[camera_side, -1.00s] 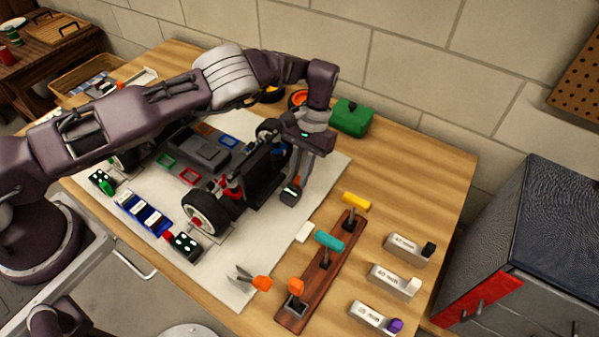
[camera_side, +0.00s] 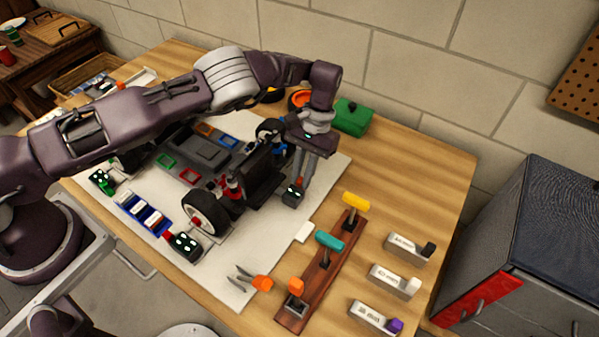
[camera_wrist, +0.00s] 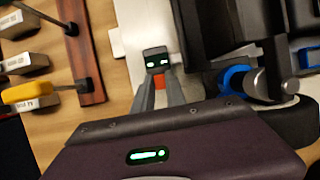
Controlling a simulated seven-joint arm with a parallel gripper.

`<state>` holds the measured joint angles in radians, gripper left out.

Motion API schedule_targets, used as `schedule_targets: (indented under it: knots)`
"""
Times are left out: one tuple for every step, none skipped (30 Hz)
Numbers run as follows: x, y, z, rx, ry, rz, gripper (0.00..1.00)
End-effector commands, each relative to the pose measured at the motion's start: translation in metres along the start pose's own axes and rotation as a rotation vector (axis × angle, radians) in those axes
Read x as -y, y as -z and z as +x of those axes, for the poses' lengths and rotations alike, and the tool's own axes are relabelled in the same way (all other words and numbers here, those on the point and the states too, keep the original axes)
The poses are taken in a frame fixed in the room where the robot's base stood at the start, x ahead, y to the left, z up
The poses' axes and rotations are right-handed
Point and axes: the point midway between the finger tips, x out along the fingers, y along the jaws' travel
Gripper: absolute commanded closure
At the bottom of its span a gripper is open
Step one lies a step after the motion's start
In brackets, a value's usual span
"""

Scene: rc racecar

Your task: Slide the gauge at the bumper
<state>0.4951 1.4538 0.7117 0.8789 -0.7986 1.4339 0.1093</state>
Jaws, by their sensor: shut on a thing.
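My gripper (camera_side: 298,182) points down at the front right of the car and is shut on a small dark gauge block (camera_side: 292,197) with lit green marks. In the wrist view the gauge (camera_wrist: 156,58) sits at the tips of my gripper (camera_wrist: 157,88), with a small red-orange part between the fingers. The car's black upright front plate, seemingly the bumper (camera_side: 266,180), stands just left of the gauge. I cannot tell whether they touch. The car's near front wheel (camera_side: 207,216) and red spring (camera_side: 233,189) show; my arm hides part of the car.
A dark wooden rack (camera_side: 323,270) holds yellow, teal and orange-handled tools. Labelled blocks (camera_side: 395,280) lie at right. Orange-handled pliers (camera_side: 262,283) and a white block (camera_side: 304,232) lie nearby. A green box (camera_side: 352,117) stands behind my gripper. Bare table lies right of it.

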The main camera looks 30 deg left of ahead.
Motion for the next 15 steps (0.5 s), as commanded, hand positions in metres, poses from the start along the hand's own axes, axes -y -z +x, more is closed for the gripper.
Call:
schedule_targets:
  knots:
    - [-0.009, 0.001, -0.002, -0.006, -0.004, 0.007, 1.0]
    - [-0.013, 0.001, -0.002, -0.006, -0.004, 0.007, 1.0]
    - [-0.018, 0.001, -0.002, -0.006, -0.004, 0.005, 1.0]
    - [-0.022, 0.001, -0.002, -0.006, -0.004, 0.005, 1.0]
    - [-0.024, 0.001, -0.002, -0.007, -0.004, 0.003, 1.0]
    - [-0.026, 0.001, -0.002, -0.008, -0.005, 0.003, 1.0]
    - [-0.027, 0.001, -0.003, -0.009, -0.005, 0.002, 1.0]
    - [-0.028, 0.001, -0.003, -0.009, -0.006, 0.002, 1.0]
    - [-0.028, 0.001, -0.003, -0.009, -0.006, 0.001, 1.0]
    - [-0.028, 0.001, -0.003, -0.009, -0.007, 0.002, 1.0]
    - [-0.029, 0.001, -0.003, -0.01, -0.007, 0.002, 1.0]
    - [-0.029, 0.001, -0.003, -0.01, -0.008, 0.002, 1.0]
    - [-0.029, 0.001, -0.003, -0.01, -0.009, 0.003, 1.0]
    - [-0.03, 0.001, -0.003, -0.01, -0.009, 0.003, 1.0]
    - [-0.03, 0.001, -0.003, -0.011, -0.01, 0.004, 0.78]
